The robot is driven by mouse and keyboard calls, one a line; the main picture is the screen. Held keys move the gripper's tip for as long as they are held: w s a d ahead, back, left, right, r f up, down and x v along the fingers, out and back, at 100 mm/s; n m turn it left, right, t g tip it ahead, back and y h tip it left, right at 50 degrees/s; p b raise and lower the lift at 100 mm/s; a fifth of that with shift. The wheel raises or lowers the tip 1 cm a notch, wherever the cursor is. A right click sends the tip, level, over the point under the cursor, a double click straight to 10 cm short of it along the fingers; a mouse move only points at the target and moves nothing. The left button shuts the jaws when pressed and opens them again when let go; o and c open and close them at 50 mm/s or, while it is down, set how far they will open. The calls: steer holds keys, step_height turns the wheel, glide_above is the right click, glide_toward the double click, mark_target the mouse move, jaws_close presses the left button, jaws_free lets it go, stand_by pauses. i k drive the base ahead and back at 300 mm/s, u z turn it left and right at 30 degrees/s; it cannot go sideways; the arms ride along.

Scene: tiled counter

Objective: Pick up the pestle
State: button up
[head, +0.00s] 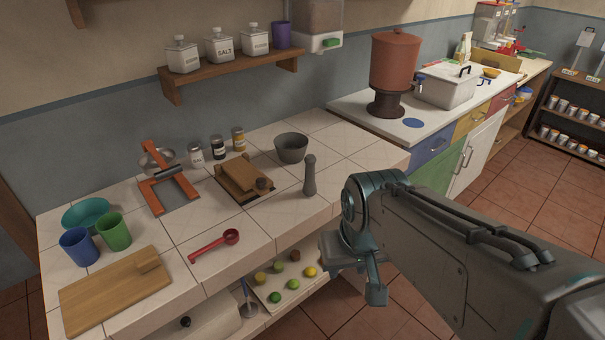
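The pestle (309,176) is a dark grey, club-shaped piece with a rounded top. It stands upright on the tiled counter near its right front edge. A grey mortar bowl (291,149) stands just behind it and to its left, apart from it. My gripper (353,274) is in front of the counter, to the right of and lower in the picture than the pestle. Its two fingers look spread apart with nothing between them. It does not touch the pestle, and the pestle is in full view.
A wooden press (243,178) lies left of the pestle, and a red scoop (214,245) lies near the front edge. A cutting board (115,288) and cups are farther left. A lower shelf tray (286,281) holds several small round items. The tiles around the pestle are clear.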

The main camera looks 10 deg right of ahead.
mark_target(309, 189)
steer(key=u, duration=0.65)
steer(key=i, duration=0.55)
steer(key=z, duration=1.4)
